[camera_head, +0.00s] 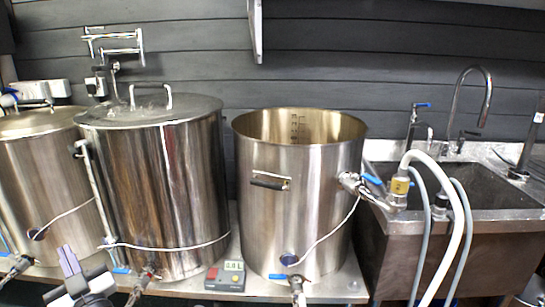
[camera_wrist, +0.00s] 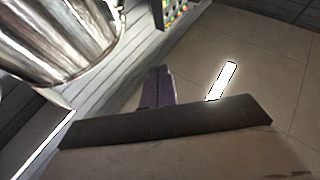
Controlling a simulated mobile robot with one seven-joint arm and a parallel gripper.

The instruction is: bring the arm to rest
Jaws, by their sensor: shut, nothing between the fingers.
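My gripper (camera_head: 68,258) shows at the lower left of the head view, in front of the lidded steel kettle (camera_head: 165,190). Its purple-grey fingers point upward there. In the wrist view the fingers (camera_wrist: 158,75) are together, with nothing between them. They appear apart from the kettles and point over a pale tiled floor (camera_wrist: 215,55). Most of my arm is outside the head view.
An open steel kettle (camera_head: 330,180) stands in the middle, and another lidded kettle (camera_head: 45,170) at far left. A small readout box (camera_head: 226,277) sits on the bench. Hoses (camera_head: 462,225) hang before the sink (camera_head: 390,245) at right. In the wrist view, a steel vessel (camera_wrist: 55,40) fills the upper left.

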